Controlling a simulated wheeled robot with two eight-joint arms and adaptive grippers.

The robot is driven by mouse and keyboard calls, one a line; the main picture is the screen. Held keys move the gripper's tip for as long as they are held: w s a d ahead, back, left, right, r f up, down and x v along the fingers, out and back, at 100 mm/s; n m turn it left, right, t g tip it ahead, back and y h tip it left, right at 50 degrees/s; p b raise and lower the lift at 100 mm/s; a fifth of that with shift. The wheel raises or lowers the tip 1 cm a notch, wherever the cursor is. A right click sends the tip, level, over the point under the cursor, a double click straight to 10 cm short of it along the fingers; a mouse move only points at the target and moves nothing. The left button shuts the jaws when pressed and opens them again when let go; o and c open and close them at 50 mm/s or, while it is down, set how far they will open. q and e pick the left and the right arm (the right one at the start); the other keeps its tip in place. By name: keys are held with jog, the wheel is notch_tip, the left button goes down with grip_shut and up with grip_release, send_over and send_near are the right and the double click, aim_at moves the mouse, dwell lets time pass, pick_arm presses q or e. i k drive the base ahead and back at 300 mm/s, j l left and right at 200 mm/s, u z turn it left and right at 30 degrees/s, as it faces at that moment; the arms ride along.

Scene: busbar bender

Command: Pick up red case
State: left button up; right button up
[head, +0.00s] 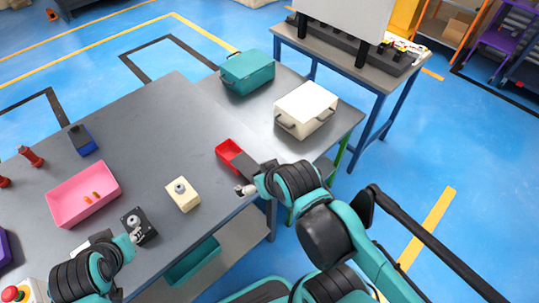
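The red case (229,150) is a small red box on the grey table near its right edge, with a dark grey part beside or on it at its lower right. My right gripper (244,190) is just below and to the right of the case at the table edge. A gap shows between its pale tip and the red part; the wrist hides part of the dark end. Its finger opening is too small to make out. My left gripper (128,239) is low over the table at the left front, beside a black block with a round knob (139,226). Its fingers are unclear too.
A beige knobbed block (183,195), a pink tray (84,194) with small orange pieces and a blue-and-dark box (83,139) are on the table. A teal case (247,73) and a white case (306,110) stand behind.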

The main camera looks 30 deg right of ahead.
aim_at(226, 150)
jog(key=k+l+z, duration=0.15)
jog(key=z, duration=0.3)
jog(key=i+l, duration=0.15)
jog(key=l, duration=0.2)
jog(key=i+l, duration=0.15)
jog(key=l, duration=0.15)
jog(key=i+l, duration=0.15)
jog(key=l, duration=0.2)
jog(key=i+l, duration=0.15)
jog(key=l, duration=0.15)
jog(key=k+z, duration=0.05)
